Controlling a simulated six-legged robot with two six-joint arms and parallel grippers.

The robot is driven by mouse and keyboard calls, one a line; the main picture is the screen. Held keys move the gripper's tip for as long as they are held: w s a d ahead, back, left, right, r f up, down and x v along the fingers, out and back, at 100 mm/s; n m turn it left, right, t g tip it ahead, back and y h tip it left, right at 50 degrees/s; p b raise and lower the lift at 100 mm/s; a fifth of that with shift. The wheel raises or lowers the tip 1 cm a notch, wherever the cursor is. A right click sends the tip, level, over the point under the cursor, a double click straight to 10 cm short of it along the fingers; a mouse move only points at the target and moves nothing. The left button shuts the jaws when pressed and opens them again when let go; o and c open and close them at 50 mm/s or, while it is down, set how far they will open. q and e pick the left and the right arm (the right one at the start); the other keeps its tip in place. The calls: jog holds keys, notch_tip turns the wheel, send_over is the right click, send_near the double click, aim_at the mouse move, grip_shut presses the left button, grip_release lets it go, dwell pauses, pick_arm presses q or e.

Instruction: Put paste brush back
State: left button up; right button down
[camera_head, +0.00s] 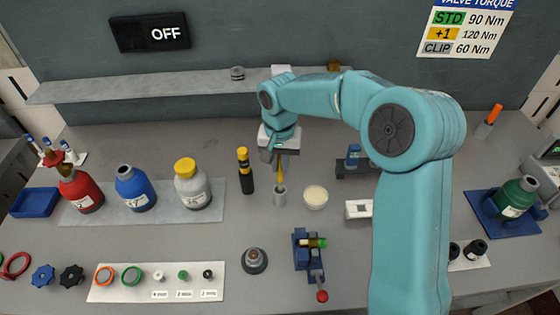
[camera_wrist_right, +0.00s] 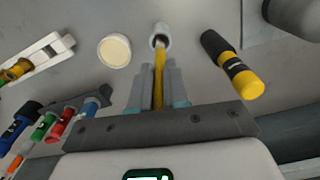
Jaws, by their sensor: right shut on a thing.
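The paste brush (camera_head: 281,172) has a thin yellow handle and stands with its lower end at the mouth of a small grey cup (camera_head: 280,197). My right gripper (camera_head: 280,154) is shut on the handle from above. In the right wrist view, the brush (camera_wrist_right: 159,70) runs between the two fingers of the gripper (camera_wrist_right: 159,88) toward the cup (camera_wrist_right: 159,37). The brush's lower end is hidden by the cup's rim. I cannot tell how deep it reaches. My left gripper is not in view.
A round tub of pale paste (camera_head: 315,196) stands just right of the cup. A black and yellow tool (camera_head: 245,171) stands upright to its left. Three bottles line the left mat.

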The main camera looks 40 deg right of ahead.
aim_at(280, 181)
jog(key=shift+f, duration=0.4)
jog(key=shift+f+b, duration=2.6)
jog(key=shift+f, duration=0.35)
jog(key=c, duration=1.1)
grip_release()
jog(key=shift+o, duration=0.2)
jog(key=shift+r, duration=0.1)
jog(key=shift+r+p, duration=2.3)
jog(key=shift+r, duration=0.75)
jog(key=shift+f, duration=0.1)
jog(key=shift+s, duration=0.1)
